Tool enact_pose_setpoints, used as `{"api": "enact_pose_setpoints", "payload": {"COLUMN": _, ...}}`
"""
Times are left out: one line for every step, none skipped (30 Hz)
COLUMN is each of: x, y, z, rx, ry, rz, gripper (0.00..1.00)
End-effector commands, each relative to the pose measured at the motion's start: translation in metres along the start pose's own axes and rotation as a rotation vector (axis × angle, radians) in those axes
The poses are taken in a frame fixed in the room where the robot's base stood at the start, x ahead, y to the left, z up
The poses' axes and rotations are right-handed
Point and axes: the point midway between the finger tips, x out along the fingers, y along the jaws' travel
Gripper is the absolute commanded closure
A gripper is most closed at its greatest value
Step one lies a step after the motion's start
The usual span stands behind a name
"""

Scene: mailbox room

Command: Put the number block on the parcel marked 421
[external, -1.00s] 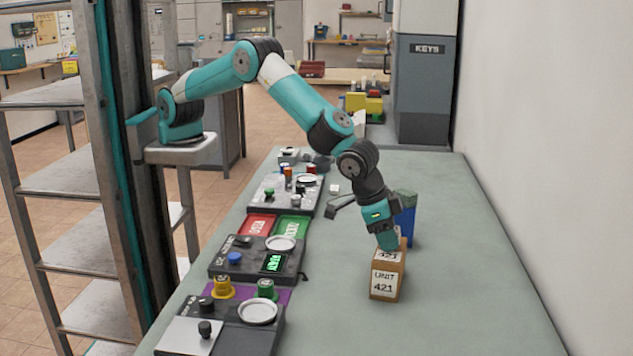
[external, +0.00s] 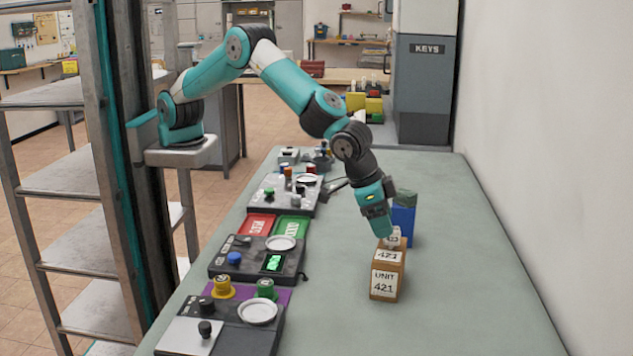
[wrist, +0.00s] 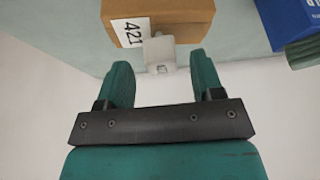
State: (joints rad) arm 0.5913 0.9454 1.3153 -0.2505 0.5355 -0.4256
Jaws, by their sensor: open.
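The parcel (external: 386,275) is a brown box with white labels reading "UNIT 421" and "421", standing on the grey-green table. A small pale number block (external: 393,238) stands on top of the parcel, toward its back; its digits are too small to read surely. My gripper (external: 380,229) is open just above the block and parcel. In the wrist view the block (wrist: 159,52) shows between and beyond the spread fingertips (wrist: 160,65), apart from both. The parcel (wrist: 175,22) and its 421 label lie behind it there.
A blue box (external: 403,224) with a green top stands close behind the parcel. Dark control panels (external: 225,262) with knobs and white dishes line the table's left side. The table right of the parcel is clear up to the white wall.

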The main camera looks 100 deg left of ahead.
Motion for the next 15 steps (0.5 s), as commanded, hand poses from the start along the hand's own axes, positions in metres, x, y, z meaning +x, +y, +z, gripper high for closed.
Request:
{"api": "enact_pose_setpoints", "payload": {"x": -0.012, "y": 0.001, "z": 0.000, "rx": 0.000, "ry": 0.004, "rz": 0.003, "gripper": 0.39}}
{"api": "enact_pose_setpoints", "payload": {"x": -0.018, "y": 0.001, "z": 0.000, "rx": 0.001, "ry": 0.003, "rz": 0.003, "gripper": 0.39}}
{"api": "enact_pose_setpoints", "payload": {"x": -0.028, "y": 0.001, "z": 0.000, "rx": 0.001, "ry": 0.004, "rz": 0.003, "gripper": 0.39}}
{"api": "enact_pose_setpoints", "payload": {"x": -0.034, "y": 0.001, "z": 0.000, "rx": 0.001, "ry": 0.003, "rz": 0.003, "gripper": 0.39}}
{"api": "enact_pose_setpoints", "payload": {"x": -0.040, "y": 0.001, "z": 0.000, "rx": 0.001, "ry": 0.002, "rz": 0.003, "gripper": 0.39}}
{"api": "enact_pose_setpoints", "payload": {"x": -0.048, "y": 0.001, "z": 0.000, "rx": 0.001, "ry": 0.003, "rz": 0.003, "gripper": 0.39}}
{"api": "enact_pose_setpoints", "payload": {"x": -0.054, "y": 0.001, "z": 0.000, "rx": 0.000, "ry": 0.002, "rz": 0.003, "gripper": 0.39}}
{"api": "enact_pose_setpoints", "payload": {"x": -0.059, "y": 0.001, "z": 0.000, "rx": 0.000, "ry": 0.002, "rz": 0.003, "gripper": 0.39}}
{"api": "enact_pose_setpoints", "payload": {"x": -0.064, "y": 0.001, "z": 0.000, "rx": 0.000, "ry": 0.002, "rz": 0.002, "gripper": 0.39}}
{"api": "enact_pose_setpoints", "payload": {"x": -0.068, "y": 0.001, "z": 0.000, "rx": 0.000, "ry": 0.002, "rz": 0.002, "gripper": 0.39}}
{"api": "enact_pose_setpoints", "payload": {"x": -0.072, "y": 0.001, "z": 0.000, "rx": 0.000, "ry": 0.002, "rz": 0.001, "gripper": 0.39}}
{"api": "enact_pose_setpoints", "payload": {"x": -0.075, "y": 0.000, "z": 0.001, "rx": 0.000, "ry": 0.000, "rz": 0.001, "gripper": 0.39}}
{"api": "enact_pose_setpoints", "payload": {"x": -0.077, "y": 0.000, "z": 0.001, "rx": 0.000, "ry": 0.000, "rz": 0.000, "gripper": 0.39}}
{"api": "enact_pose_setpoints", "payload": {"x": -0.079, "y": 0.000, "z": 0.001, "rx": 0.000, "ry": 0.000, "rz": 0.000, "gripper": 0.39}}
{"api": "enact_pose_setpoints", "payload": {"x": -0.081, "y": 0.000, "z": 0.000, "rx": 0.000, "ry": 0.000, "rz": 0.001, "gripper": 0.39}}
